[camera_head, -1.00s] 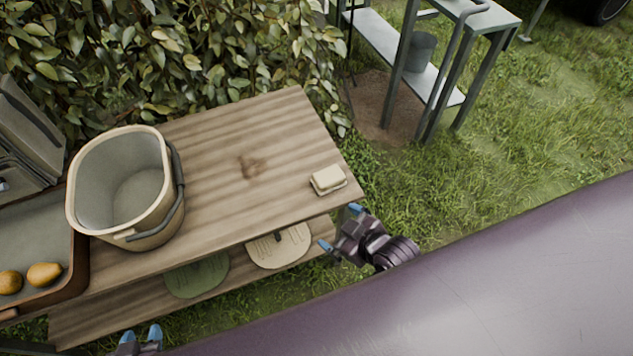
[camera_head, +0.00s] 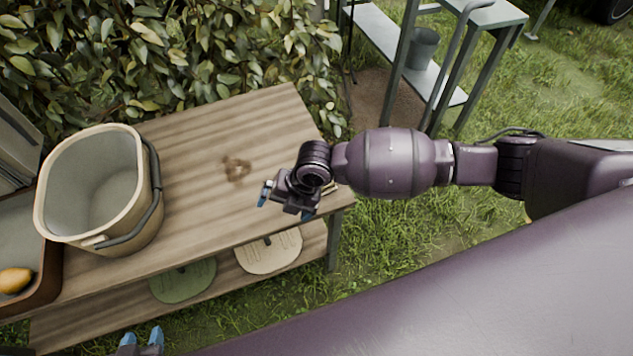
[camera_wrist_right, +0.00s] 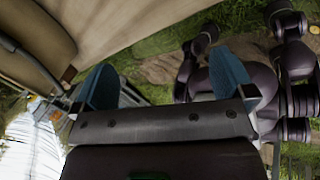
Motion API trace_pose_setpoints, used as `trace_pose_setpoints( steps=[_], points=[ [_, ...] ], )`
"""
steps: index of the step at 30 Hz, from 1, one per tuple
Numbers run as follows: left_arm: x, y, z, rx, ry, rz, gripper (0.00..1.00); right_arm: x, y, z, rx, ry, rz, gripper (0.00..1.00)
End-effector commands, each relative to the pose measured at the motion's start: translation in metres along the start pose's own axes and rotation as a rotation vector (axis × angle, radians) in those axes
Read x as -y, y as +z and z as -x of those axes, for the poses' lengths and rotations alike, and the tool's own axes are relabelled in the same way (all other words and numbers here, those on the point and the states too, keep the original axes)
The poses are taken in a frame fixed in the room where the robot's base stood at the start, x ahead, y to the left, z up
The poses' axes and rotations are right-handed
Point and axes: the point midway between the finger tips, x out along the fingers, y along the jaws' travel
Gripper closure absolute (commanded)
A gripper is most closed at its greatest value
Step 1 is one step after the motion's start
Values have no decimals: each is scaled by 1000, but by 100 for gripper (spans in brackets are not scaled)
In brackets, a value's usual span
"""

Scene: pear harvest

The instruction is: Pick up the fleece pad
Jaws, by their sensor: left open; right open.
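The cream fleece pad is mostly hidden behind my right arm at the right end of the wooden bench (camera_head: 215,125); a small pale edge (camera_head: 331,188) may be part of it. My right gripper (camera_head: 286,205) is open over the bench's front right part, left of that edge. Its blue fingertips are apart and nothing shows between them; the right wrist view also shows the open fingers (camera_wrist_right: 165,88). My left gripper (camera_head: 141,340) is open and empty at the bottom edge, in front of the bench.
A cream bucket (camera_head: 136,222) with a dark handle stands on the bench's left part. A brown-rimmed tray (camera_head: 48,272) with a yellow fruit (camera_head: 15,280) is left of it. A green disc (camera_head: 183,282) and a beige disc (camera_head: 268,254) lie on the lower shelf.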

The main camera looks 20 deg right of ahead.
Motion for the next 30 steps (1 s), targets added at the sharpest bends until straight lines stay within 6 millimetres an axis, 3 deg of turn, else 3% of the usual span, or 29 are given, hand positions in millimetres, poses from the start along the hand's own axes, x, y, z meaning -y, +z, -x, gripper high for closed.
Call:
trace_pose_setpoints(
  steps=[9,13,18,23,30],
  points=[
    [-2,8,-3,11,3,0,57,26,80,36,-12,-309,412,0],
    [-3,11,-4,16,4,1,57,33,102,53,-29,-388,504,0],
    [-4,11,-5,17,5,5,57,38,115,64,-44,-438,557,0],
    [-6,13,-7,19,5,9,57,43,117,56,-49,-444,564,0],
    [-7,19,-10,29,8,8,57,58,119,24,-51,-444,562,0]
  ],
)
